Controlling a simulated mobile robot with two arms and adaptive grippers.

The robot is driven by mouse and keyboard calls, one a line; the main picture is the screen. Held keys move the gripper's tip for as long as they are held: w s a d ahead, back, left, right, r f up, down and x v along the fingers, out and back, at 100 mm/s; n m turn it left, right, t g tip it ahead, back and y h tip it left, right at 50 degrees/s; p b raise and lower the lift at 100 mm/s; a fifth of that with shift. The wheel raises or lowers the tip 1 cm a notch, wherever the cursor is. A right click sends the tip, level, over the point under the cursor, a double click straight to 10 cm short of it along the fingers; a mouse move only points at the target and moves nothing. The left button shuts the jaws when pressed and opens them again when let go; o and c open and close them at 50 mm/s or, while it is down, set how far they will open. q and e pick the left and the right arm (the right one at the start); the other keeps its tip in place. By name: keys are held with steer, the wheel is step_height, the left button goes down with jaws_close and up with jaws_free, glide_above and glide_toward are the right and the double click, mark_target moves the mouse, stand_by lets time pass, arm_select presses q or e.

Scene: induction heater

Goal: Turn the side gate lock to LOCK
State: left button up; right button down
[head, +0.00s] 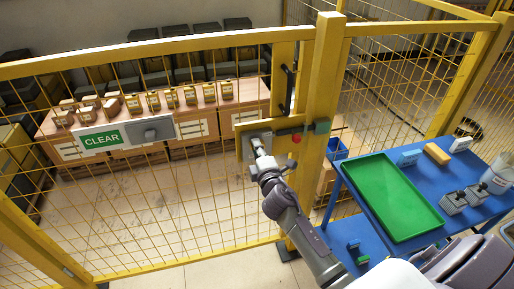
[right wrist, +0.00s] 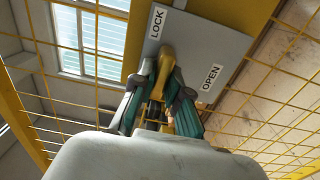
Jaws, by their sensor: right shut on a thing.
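The side gate lock is a grey plate (right wrist: 198,45) on the yellow gate, with a LOCK label (right wrist: 157,22) and an OPEN label (right wrist: 210,77). A yellow lock handle (right wrist: 165,57) stands out from the plate, its visible end between the two labels and nearer LOCK. My right gripper (right wrist: 160,82) is shut on this handle, with a dark finger on each side. In the head view the right gripper (head: 262,155) reaches the plate (head: 254,140) beside the gate post, and hides the handle. My left gripper is not in view.
A yellow mesh fence (head: 150,47) and gate post (head: 325,90) stand close around my arm. A blue cart (head: 372,208) with a green tray (head: 425,217) is at right. A CLEAR sign (head: 102,140) shows behind the mesh.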

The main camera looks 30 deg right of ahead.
steer(key=shift+n, duration=0.3)
steer(key=c, duration=1.2)
jaws_free()
steer(key=shift+o, duration=0.2)
steer(key=v, duration=1.2)
